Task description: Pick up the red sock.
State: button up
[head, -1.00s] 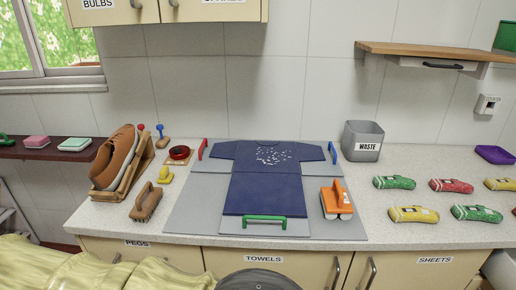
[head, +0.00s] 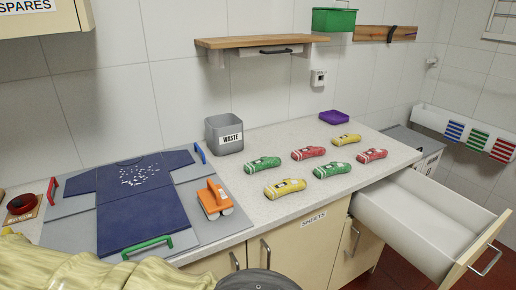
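Two rolled red socks with pale labels lie on the speckled counter (head: 270,212), right of the grey waste bin. One red sock (head: 308,153) is in the middle of the back row, between a green sock (head: 263,164) and a yellow sock (head: 346,139). The other red sock (head: 372,156) is at the right end of the front row, beside a green sock (head: 331,169); a yellow sock (head: 285,187) is at that row's left end. All six rest apart or nearly so. My gripper is not in view.
A waste bin (head: 224,134) and a purple tray (head: 334,117) stand behind the socks. An open drawer (head: 420,222) juts out at the right. A wooden shelf (head: 262,41) hangs above.

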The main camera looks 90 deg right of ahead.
aim_at(311, 150)
jog(key=z, duration=1.85)
